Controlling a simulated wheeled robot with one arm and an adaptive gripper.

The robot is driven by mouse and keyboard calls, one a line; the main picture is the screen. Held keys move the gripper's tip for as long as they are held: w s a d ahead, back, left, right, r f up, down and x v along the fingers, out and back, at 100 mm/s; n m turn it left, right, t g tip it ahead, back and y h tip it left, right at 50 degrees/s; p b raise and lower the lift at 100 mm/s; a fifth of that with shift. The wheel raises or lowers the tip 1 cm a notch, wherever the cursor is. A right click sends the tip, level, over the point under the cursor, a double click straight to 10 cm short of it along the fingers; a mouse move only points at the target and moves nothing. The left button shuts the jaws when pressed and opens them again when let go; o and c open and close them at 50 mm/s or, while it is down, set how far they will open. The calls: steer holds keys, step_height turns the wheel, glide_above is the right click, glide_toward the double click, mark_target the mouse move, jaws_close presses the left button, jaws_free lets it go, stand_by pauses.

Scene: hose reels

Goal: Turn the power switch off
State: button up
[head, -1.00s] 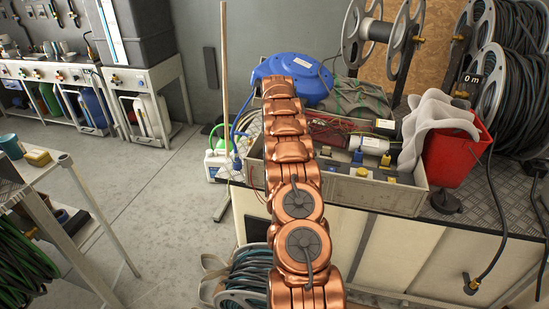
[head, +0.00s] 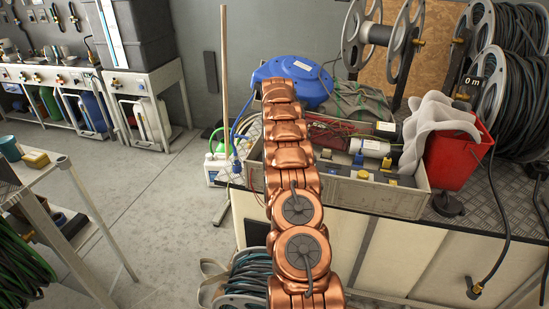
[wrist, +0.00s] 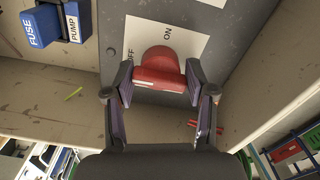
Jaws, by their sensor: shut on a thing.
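The power switch is a red rotary knob (wrist: 160,69) on a white plate (wrist: 190,44) in the wrist view. The plate carries the word ON above the knob and part of the word OFF at its left. My gripper (wrist: 158,86) is shut on the knob, one finger at each side of its raised red bar. The bar lies nearly level across the picture, slightly tilted. In the head view my copper arm reaches over the grey crate; the gripper and switch cannot be made out there.
Blue blocks labelled FUSE (wrist: 40,26) and PUMP (wrist: 76,22) sit left of the switch. Beige walls flank the grey panel. In the head view are a grey crate (head: 340,197), a red bucket (head: 456,155), a blue hose reel (head: 300,75) and open floor at left.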

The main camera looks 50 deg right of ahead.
steer(key=shift+s+f, duration=0.1)
steer(key=o, duration=0.9)
steer(key=shift+r, duration=3.8)
